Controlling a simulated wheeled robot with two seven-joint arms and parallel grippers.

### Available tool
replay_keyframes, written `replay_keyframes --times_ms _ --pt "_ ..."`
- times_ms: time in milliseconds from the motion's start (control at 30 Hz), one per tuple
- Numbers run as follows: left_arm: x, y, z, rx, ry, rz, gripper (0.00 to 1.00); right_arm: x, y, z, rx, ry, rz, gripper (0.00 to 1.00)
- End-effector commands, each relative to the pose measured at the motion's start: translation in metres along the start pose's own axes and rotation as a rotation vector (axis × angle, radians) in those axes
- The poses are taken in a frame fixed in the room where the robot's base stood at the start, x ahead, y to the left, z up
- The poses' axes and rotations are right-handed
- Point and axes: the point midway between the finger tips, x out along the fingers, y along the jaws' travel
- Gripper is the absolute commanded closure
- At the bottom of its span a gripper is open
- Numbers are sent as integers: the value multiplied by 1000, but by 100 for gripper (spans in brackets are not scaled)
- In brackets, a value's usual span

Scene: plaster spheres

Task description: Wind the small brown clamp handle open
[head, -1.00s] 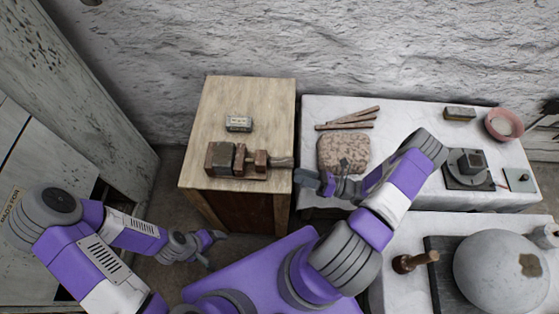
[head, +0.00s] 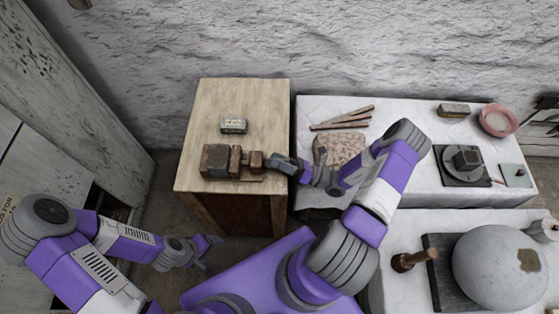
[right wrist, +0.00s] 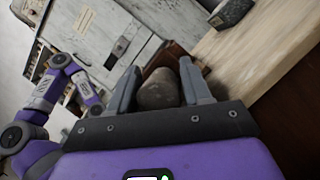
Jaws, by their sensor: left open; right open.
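The clamp (head: 236,160) lies on the wooden cabinet top, with a dark block at its left and reddish-brown jaws. Its small brown handle is at the right end, mostly hidden by my right gripper (head: 283,164) in the head view. In the right wrist view, the handle's rounded end (right wrist: 158,92) sits between the two open fingers of my right gripper (right wrist: 160,82). Whether a finger touches it I cannot tell. Behind it shows a reddish-brown part of the clamp (right wrist: 172,54). My left gripper (head: 209,246) is open and empty, low in front of the cabinet.
The wooden cabinet (head: 225,100) also bears a small labelled box (head: 233,126) behind the clamp. To the right, a white-covered table (head: 400,112) holds wooden sticks (head: 342,117), a speckled slab (head: 340,148) and a pink bowl (head: 498,121). A large plaster sphere (head: 498,265) is nearer right.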

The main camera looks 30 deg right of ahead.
Motion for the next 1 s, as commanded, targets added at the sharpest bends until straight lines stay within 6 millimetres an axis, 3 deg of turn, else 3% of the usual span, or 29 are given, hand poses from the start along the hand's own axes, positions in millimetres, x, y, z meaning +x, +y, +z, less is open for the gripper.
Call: replay_keyframes --times_ms 100,333,400,633,867,900,1000 --pt "0 0 0 0 0 0 23 0 0 0 0 0 0 53" --pt "0 0 0 0 0 0 23 0 0 0 1 1 0 89" --pt "0 0 0 0 0 0 23 0 0 0 -2 1 2 89" --pt "4 -2 0 0 0 0 23 -1 0 -1 -120 3 49 89" --pt "3 -1 0 0 0 0 23 0 1 -1 -128 4 53 89" --pt "3 -1 0 0 0 0 23 0 1 -1 -127 4 53 56" --pt "3 -1 0 0 0 0 23 0 1 -1 -127 4 53 52"
